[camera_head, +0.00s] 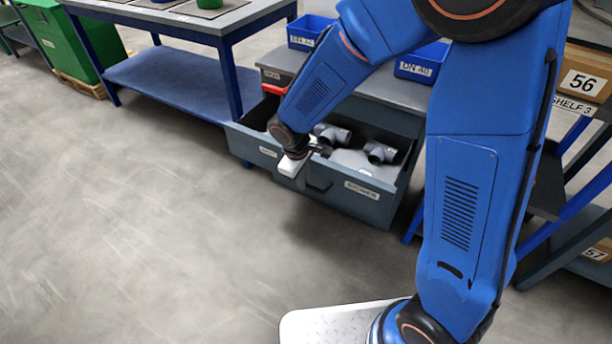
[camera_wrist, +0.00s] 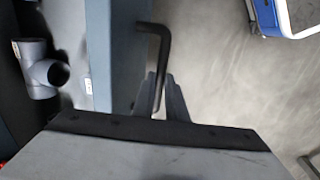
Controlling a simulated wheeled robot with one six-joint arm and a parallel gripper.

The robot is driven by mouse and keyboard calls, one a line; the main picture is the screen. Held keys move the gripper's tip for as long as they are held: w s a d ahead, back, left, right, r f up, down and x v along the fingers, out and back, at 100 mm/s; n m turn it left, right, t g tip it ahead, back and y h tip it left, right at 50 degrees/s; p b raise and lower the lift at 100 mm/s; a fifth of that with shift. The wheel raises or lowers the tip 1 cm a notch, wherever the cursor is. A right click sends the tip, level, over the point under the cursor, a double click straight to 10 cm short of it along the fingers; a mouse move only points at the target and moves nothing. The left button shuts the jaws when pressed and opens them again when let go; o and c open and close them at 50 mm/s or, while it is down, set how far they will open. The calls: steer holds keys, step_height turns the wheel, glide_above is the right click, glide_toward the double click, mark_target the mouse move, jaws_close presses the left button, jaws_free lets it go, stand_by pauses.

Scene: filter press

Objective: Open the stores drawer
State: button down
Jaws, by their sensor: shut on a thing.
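The stores drawer (camera_head: 352,196) is a grey-blue drawer low in the workbench, labelled on its front. It stands pulled out, its inside showing. Its dark bar handle (camera_head: 319,187) is on the front. In the wrist view the black bent handle (camera_wrist: 163,45) runs down between the fingers of my gripper (camera_wrist: 158,98), which is shut on it. The drawer front (camera_wrist: 125,55) is just left of the handle. In the head view my gripper (camera_head: 319,150) is at the drawer front, its fingertips hard to make out.
Grey pipe fittings (camera_head: 380,152) lie inside the drawer; one fitting (camera_wrist: 42,68) also shows in the wrist view. Blue bins (camera_head: 420,63) stand on the bench top. A blue-legged table (camera_head: 185,80) is at left, shelving with boxes (camera_head: 583,82) at right. The floor in front is clear.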

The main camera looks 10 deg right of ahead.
steer(key=c, duration=1.8)
jaws_free()
steer(key=shift+o, duration=0.2)
step_height(320, 180, up, 17)
steer(key=s+a, duration=0.2)
steer(key=shift+s, duration=0.35)
steer(key=s+d+r+m+t+y, duration=0.1)
steer(key=s+d+r+m, duration=0.25)
steer(key=d, duration=0.45)
steer(key=s+d+r+m, duration=0.25)
steer(key=s+d, duration=0.25)
steer(key=d, duration=0.4)
steer(key=s+d+m+t, duration=0.2)
steer(key=s+d+m, duration=0.2)
steer(key=s+d, duration=0.4)
steer(key=s, duration=0.4)
steer(key=shift+s+d+m, duration=0.15)
steer(key=shift+d+m, duration=0.05)
steer(key=shift+m, duration=0.2)
